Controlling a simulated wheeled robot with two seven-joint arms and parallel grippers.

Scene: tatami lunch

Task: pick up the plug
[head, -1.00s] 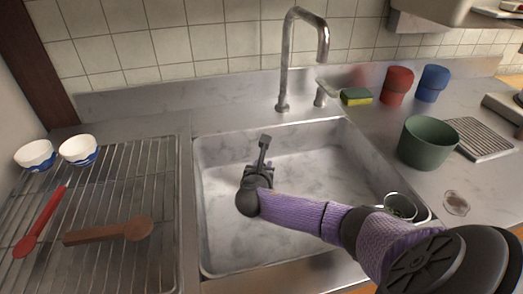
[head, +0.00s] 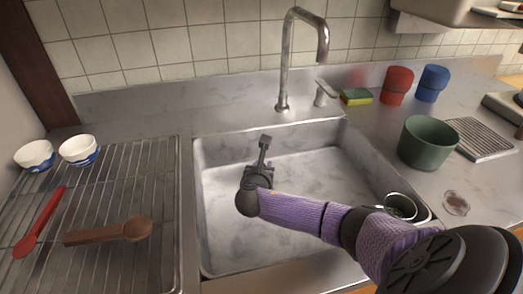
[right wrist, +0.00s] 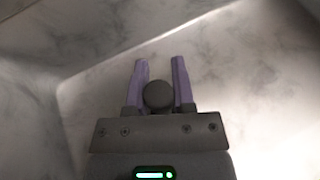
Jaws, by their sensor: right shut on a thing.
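In the right wrist view, a dark round thing, which I take to be the plug (right wrist: 158,95), sits between the two purple fingers of my right gripper (right wrist: 160,66). The fingers are shut on it, one on each side. In the head view my right gripper (head: 260,170) is down inside the sink (head: 222,235), toward its left rear part. The plug is hidden behind the gripper and wrist in that view. My left gripper is not in view.
A tall faucet (head: 284,75) stands behind the sink. A wire rack (head: 120,180) lies left, with a red spoon (head: 40,222), wooden spoon (head: 110,231) and two bowls (head: 80,150). A green pot (head: 427,145), red cup (head: 397,85) and blue cup (head: 432,83) stand right.

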